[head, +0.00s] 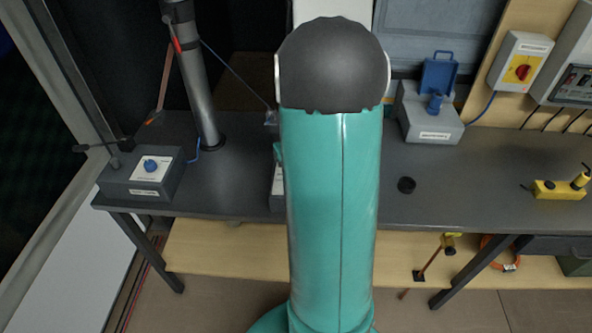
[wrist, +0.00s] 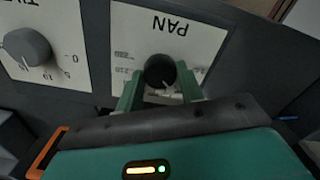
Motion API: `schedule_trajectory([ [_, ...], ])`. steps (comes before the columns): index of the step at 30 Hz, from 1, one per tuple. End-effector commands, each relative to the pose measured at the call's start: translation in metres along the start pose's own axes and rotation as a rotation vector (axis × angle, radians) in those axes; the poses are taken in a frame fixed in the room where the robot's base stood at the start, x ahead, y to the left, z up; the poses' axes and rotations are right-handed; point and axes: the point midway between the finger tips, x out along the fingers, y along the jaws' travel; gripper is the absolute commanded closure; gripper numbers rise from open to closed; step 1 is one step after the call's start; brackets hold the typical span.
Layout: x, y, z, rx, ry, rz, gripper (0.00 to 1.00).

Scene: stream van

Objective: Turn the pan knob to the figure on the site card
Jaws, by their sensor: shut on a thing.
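The pan knob (wrist: 158,74) is a dark round knob on a white plate (wrist: 180,45) marked PAN, which appears upside down in the wrist view. Figures are printed around the knob, partly covered; one looks like 210. My gripper (wrist: 161,80) has its two green fingers on either side of the knob and is shut on it. I cannot read the knob's pointer. In the head view my arm hides the gripper and most of the control box (head: 277,188). I cannot make out a readable site card.
A second grey knob (wrist: 27,48) with its own scale sits beside the pan plate. A pole (head: 196,85) stands left.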

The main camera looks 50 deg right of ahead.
Motion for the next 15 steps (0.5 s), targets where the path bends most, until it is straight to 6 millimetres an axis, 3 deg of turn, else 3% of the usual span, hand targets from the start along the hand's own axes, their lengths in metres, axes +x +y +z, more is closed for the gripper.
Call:
schedule_trajectory([
  [15, -0.0001, 0.0000, 0.0000, -0.030, 0.000, 0.000, 0.85],
])
